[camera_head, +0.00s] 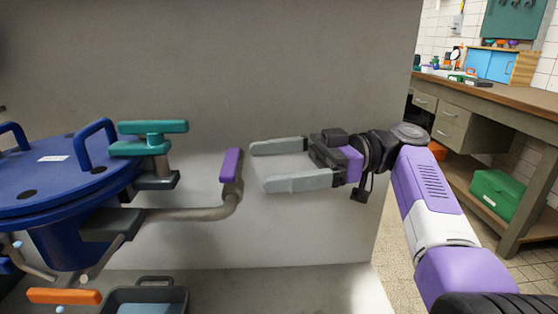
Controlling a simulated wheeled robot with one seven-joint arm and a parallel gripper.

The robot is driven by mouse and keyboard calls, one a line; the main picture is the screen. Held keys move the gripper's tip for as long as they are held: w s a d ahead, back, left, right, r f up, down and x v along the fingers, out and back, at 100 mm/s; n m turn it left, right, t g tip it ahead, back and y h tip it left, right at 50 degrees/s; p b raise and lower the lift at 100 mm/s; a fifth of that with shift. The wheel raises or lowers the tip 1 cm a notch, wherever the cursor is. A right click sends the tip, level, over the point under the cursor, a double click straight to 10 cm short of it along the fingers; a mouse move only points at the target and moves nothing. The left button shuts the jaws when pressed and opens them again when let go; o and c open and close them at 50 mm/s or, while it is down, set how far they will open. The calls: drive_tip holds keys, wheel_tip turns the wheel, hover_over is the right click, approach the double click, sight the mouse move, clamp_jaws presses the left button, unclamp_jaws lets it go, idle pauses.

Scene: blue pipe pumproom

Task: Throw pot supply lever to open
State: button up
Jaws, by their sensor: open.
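A blue round pot (60,180) with handles on its lid stands at the left. A bent grey pipe (190,214) runs right from its side and turns up to a short purple lever handle (231,166). A teal lever (152,127) sits higher, beside the pot's lid. An orange lever (64,296) lies low at the left. Nothing legible marks which is the pot supply lever. My gripper (259,167) is open and empty, its two grey fingers pointing left. The fingertips are just right of the purple handle and appear apart from it.
A grey wall panel (300,80) stands behind the pipe. A dark tray (145,298) sits below the pot. A workbench (500,92) with drawers and a green box (500,194) underneath stands at the right. Tiled floor (425,250) shows between.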

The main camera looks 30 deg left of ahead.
drive_tip(key=shift+w+d, duration=0.3)
drive_tip(key=shift+d, duration=0.05)
idle(0.4)
